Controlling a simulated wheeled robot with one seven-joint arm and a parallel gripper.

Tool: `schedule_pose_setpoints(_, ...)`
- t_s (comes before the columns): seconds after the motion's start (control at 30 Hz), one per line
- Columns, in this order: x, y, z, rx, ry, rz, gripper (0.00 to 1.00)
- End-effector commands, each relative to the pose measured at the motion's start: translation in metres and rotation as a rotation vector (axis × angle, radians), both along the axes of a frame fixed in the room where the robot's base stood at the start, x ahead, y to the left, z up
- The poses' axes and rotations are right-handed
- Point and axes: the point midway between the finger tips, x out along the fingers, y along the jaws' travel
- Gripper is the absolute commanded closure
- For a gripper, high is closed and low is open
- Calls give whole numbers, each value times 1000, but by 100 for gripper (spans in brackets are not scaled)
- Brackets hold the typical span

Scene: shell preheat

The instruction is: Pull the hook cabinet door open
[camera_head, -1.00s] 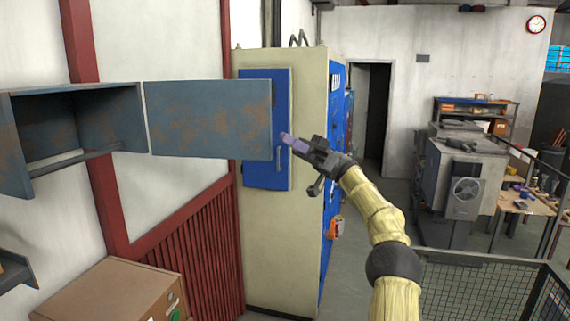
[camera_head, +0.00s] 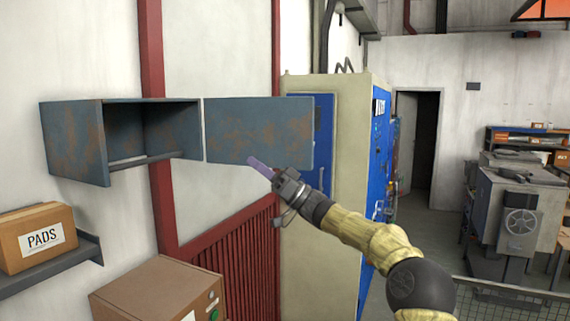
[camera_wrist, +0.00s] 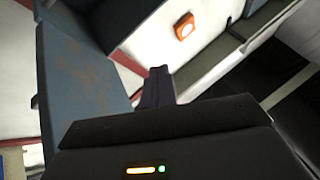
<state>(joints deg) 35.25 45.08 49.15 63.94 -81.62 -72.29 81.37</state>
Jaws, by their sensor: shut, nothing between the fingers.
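The hook cabinet (camera_head: 75,140) is a rusty blue-grey wall box on the left in the head view. Its door (camera_head: 255,130) stands swung wide open to the right, and the dark inside (camera_head: 125,130) shows, with a bar along its lower front. My gripper (camera_head: 252,161) is shut and empty, with its purple fingers at the lower edge of the door in the picture. I cannot tell whether they touch it. In the wrist view the closed fingers (camera_wrist: 157,85) point up the picture, and a rusty blue-grey panel (camera_wrist: 85,75), likely the door, lies to their left.
A PADS box (camera_head: 38,238) sits on a wall shelf (camera_head: 85,252) at the lower left. A brown box (camera_head: 155,290) stands below the cabinet. A cream and blue tall cabinet (camera_head: 340,200) stands behind my arm. Open floor lies towards the doorway (camera_head: 418,150).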

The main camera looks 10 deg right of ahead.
Motion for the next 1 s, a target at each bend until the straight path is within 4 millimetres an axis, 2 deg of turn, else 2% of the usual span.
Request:
schedule_pose_setpoints(0.03,5,13,-11,-11,26,-27,100)
schedule_pose_setpoints(0.17,21,43,-45,-54,117,-144,100)
schedule_pose_setpoints(0.27,33,67,-88,-130,215,-274,100)
schedule_pose_setpoints(0.37,38,81,-146,-247,335,-429,100)
schedule_pose_setpoints(0.4,37,82,-171,-303,383,-490,100)
schedule_pose_setpoints(0.47,31,80,-209,-394,459,-579,100)
schedule_pose_setpoints(0.5,25,76,-236,-458,511,-635,100)
schedule_pose_setpoints(0.57,10,67,-275,-559,591,-711,100)
schedule_pose_setpoints(0.6,-3,59,-300,-630,646,-759,100)
schedule_pose_setpoints(0.67,-26,45,-339,-736,734,-818,100)
schedule_pose_setpoints(0.7,-45,34,-363,-808,796,-850,100)
schedule_pose_setpoints(0.77,-78,18,-399,-914,891,-886,100)
schedule_pose_setpoints(0.8,-103,7,-421,-984,958,-900,100)
schedule_pose_setpoints(0.87,-145,-7,-453,-1084,1063,-904,100)
schedule_pose_setpoints(0.9,-175,-15,-473,-1147,1136,-896,100)
schedule_pose_setpoints(1.0,-247,-29,-512,-1273,1304,-839,100)
